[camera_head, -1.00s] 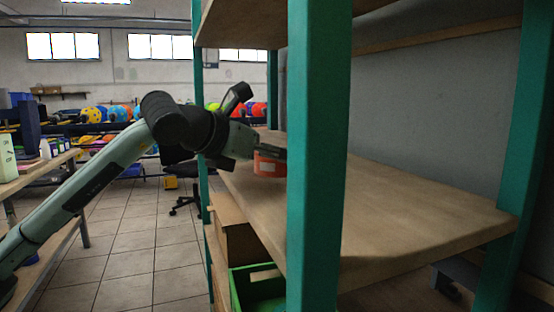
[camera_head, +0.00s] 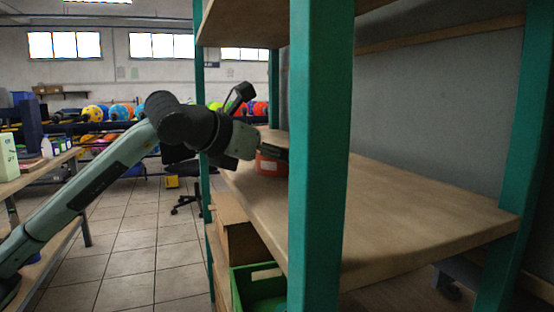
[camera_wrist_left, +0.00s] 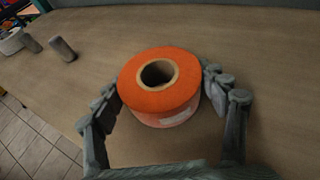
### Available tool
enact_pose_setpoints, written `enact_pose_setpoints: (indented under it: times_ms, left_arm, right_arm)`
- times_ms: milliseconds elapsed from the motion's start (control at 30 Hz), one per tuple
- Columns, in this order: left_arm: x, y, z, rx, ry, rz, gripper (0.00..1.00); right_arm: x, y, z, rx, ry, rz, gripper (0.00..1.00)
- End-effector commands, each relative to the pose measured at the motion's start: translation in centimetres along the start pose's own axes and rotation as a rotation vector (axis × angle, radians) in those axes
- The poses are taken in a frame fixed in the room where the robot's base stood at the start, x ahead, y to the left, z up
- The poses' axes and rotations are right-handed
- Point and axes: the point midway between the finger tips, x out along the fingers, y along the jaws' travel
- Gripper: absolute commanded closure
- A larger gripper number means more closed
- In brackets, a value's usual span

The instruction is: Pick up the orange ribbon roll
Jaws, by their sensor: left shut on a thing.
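The orange ribbon roll (camera_wrist_left: 137,92) stands flat on the wooden shelf, its cardboard core facing up in the left wrist view. In the head view the roll (camera_head: 268,165) shows only in part, behind my left gripper (camera_head: 274,152) and beside the green shelf post. In the left wrist view, the fingers of my left gripper (camera_wrist_left: 160,88) are on both sides of the roll and touch it, shut around it. Whether the roll is clear of the shelf surface cannot be told. My right gripper is not in view.
The wooden shelf board (camera_head: 400,210) is bare to the right. A green post (camera_head: 318,150) stands close in front. A green crate (camera_head: 258,285) and cardboard box (camera_head: 235,228) sit below.

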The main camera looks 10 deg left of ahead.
Motion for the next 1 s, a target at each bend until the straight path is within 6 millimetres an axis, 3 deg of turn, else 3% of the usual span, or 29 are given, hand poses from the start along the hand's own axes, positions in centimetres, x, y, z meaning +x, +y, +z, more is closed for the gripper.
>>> enact_pose_setpoints:
  times_ms: [167, 333, 700, 1000]
  left_arm:
    - [-0.6, 0.0, 1.4, 0.000, -0.005, 0.000, 0.63]
    - [-1.7, 0.0, 4.3, 0.000, -0.007, 0.000, 0.63]
    - [-5.9, 8.0, 7.4, -0.004, -0.004, 0.003, 0.63]
    - [-7.6, 10.8, 8.7, 0.000, -0.002, 0.000, 0.63]
  right_arm:
    - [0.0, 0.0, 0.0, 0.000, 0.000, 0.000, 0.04]
    - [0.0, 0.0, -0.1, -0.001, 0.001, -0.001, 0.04]
    - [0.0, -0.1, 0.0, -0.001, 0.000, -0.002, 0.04]
    - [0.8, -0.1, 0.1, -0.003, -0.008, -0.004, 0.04]
